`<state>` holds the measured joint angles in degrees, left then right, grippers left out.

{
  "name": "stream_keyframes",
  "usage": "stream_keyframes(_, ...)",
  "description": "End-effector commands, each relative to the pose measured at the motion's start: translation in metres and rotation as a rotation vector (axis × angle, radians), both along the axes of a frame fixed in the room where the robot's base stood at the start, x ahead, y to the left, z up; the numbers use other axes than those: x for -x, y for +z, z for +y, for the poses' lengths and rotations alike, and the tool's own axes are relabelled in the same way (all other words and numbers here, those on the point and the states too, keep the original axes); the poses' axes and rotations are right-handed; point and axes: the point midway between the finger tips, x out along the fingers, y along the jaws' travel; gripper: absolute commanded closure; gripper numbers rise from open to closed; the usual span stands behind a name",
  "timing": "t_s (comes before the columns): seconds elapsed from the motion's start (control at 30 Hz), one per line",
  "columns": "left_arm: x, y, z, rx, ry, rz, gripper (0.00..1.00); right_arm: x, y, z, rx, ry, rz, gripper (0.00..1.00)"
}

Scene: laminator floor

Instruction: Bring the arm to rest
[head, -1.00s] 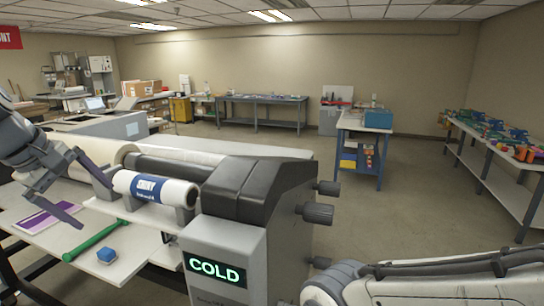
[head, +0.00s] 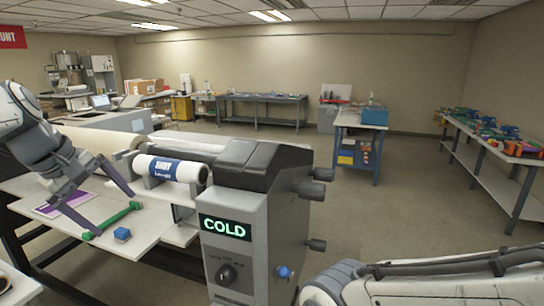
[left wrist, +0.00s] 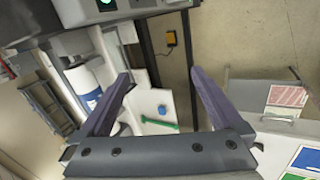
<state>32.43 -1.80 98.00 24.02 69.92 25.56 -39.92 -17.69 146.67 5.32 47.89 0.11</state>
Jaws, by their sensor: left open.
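My left gripper (head: 116,212) is open and empty at the left of the head view, over the laminator's front table (head: 165,225). In the left wrist view its two dark fingers (left wrist: 160,82) are spread wide with nothing between them. The arm comes in from the left and bends down at the wrist. My right arm crosses the lower right of the head view; its gripper is out of frame. The laminator (head: 240,245) shows a lit COLD display, with a white SHINY roll (head: 172,168) on its left.
A bench (head: 362,119) and a side table (head: 500,172) stand farther right, with open floor between.

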Motion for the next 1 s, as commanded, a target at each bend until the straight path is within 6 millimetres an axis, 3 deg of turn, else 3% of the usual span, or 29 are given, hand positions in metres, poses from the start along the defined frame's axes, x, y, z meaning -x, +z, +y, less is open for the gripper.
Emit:
stream_keyframes(0.27, 0.005, -0.035, -0.065, -0.051, -0.224, 0.036, 0.00, 0.000, -0.007, 0.000, -0.001, 0.000, -0.001, 0.50)
stream_keyframes(0.47, 0.027, -0.076, -0.134, -0.118, -0.495, 0.069, 0.00, 0.000, -0.015, 0.000, -0.001, 0.000, -0.001, 0.50)
stream_keyframes(0.57, 0.053, -0.106, -0.178, -0.173, -0.703, 0.086, 0.00, 0.000, -0.021, 0.000, -0.001, 0.000, -0.001, 0.50)
stream_keyframes(0.7, 0.108, -0.153, -0.231, -0.266, -1.046, 0.098, 0.00, 0.000, -0.030, 0.000, -0.001, 0.001, -0.001, 0.50)
stream_keyframes(0.8, 0.149, -0.182, -0.253, -0.330, -1.279, 0.093, 0.00, 0.000, -0.035, 0.000, -0.001, 0.001, -0.001, 0.50)
stream_keyframes(1.0, 0.207, -0.221, -0.266, -0.422, -1.610, 0.076, 0.00, 0.000, -0.041, 0.000, -0.001, 0.001, -0.001, 0.50)
